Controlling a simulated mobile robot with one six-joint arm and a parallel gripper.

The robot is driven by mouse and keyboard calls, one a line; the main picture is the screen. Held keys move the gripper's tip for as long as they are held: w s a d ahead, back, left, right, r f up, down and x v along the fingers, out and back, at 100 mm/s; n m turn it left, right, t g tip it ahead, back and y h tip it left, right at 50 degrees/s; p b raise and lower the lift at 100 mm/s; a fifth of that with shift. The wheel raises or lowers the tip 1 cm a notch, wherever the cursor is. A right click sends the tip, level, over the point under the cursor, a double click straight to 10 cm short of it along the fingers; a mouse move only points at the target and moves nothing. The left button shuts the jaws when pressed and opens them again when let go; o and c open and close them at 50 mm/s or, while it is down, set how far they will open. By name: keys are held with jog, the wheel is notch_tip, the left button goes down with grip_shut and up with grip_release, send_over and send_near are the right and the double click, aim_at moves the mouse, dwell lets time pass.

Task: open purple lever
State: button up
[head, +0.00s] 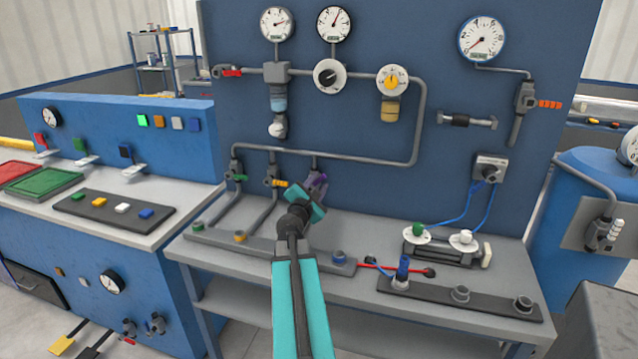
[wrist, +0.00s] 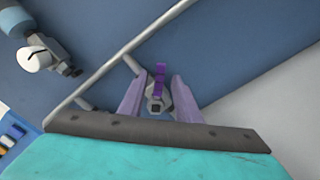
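The purple lever (wrist: 160,82) stands on a grey valve body in the wrist view, upright in the picture, with a dark pipe fitting below it. My gripper (wrist: 157,87) is open, one lilac finger on each side of the lever. A gap shows between each finger and the lever, so the fingers do not clasp it. In the head view my gripper (head: 317,186) is at the right-hand valve of the lower pipe row. There the fingers and the lever overlap in purple and I cannot separate them.
Beside it on the same pipe row are a yellow-handled valve (head: 277,183) and a green-handled valve (head: 237,178). The blue panel (head: 350,130) stands behind them. The grey workbench (head: 350,240) below carries a dark strip and fittings.

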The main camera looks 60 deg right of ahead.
jog(key=shift+s+a, duration=0.1)
jog(key=shift+a, duration=0.15)
